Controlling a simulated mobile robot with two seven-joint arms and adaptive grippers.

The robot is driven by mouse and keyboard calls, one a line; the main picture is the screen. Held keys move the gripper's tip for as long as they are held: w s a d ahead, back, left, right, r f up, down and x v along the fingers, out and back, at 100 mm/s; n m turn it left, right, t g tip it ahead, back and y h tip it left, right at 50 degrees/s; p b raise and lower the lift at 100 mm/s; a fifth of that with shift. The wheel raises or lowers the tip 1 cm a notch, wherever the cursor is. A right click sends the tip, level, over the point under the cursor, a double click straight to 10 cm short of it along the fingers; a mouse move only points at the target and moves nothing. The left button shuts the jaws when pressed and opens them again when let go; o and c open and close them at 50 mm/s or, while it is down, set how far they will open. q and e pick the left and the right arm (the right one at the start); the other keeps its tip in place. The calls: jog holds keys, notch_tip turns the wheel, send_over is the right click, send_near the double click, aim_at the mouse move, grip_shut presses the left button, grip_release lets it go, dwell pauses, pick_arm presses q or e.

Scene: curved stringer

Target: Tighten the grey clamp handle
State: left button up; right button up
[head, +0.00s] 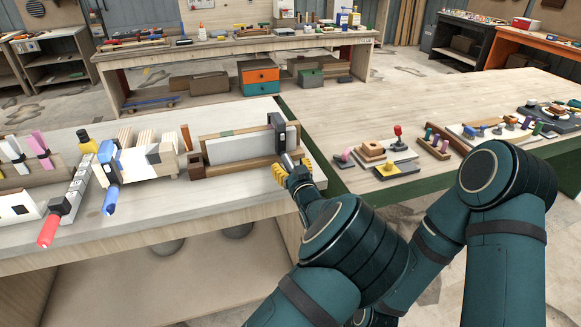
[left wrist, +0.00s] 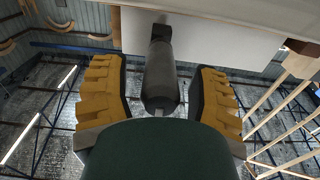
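The grey clamp (head: 279,133) stands at the right end of a long wooden fixture with a pale panel. Its dark grey handle (head: 287,161) points down toward my left gripper (head: 289,173). In the left wrist view the cylindrical handle (left wrist: 161,78) lies between the two yellow fingers of my left gripper (left wrist: 160,95). The fingers are open, with a visible gap on both sides of the handle, and do not appear to touch it. My right gripper is out of sight.
A blue-handled clamp (head: 110,180) and a red-handled clamp (head: 62,205) lie on the left bench. A wooden block (head: 196,166) sits at the fixture's left end. The right table (head: 340,110) holds small knobs and a yellow plate (head: 395,168).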

pick_arm(q)
jog(key=shift+s, duration=0.1)
jog(key=v, duration=1.2)
jog(key=shift+d, duration=0.1)
jog(key=shift+v, duration=0.9)
